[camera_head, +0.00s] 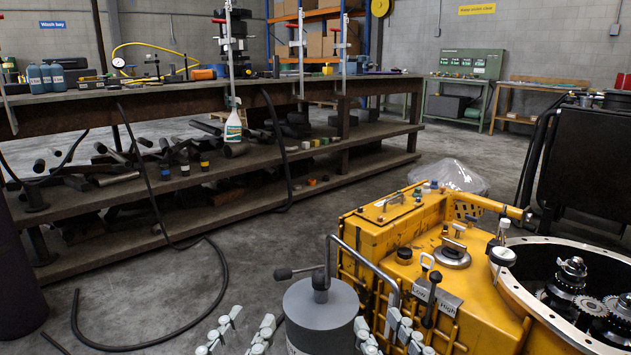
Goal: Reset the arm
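My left gripper (252,317) shows at the bottom edge, left of the grey cylinder. Its pale jointed fingers stand apart with nothing visible between them. My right gripper (377,320) shows at the bottom edge between the grey cylinder and the yellow housing. Its fingers also stand apart, with nothing visible between them. The rest of both arms is outside the picture.
A grey cylinder (318,310) with a bent metal pipe stands between my grippers. The yellow transmission housing (480,285), with levers and exposed gears (585,300), fills the lower right. A loaded workbench (200,97) stands behind. Floor at left is open, with a black hose (225,275).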

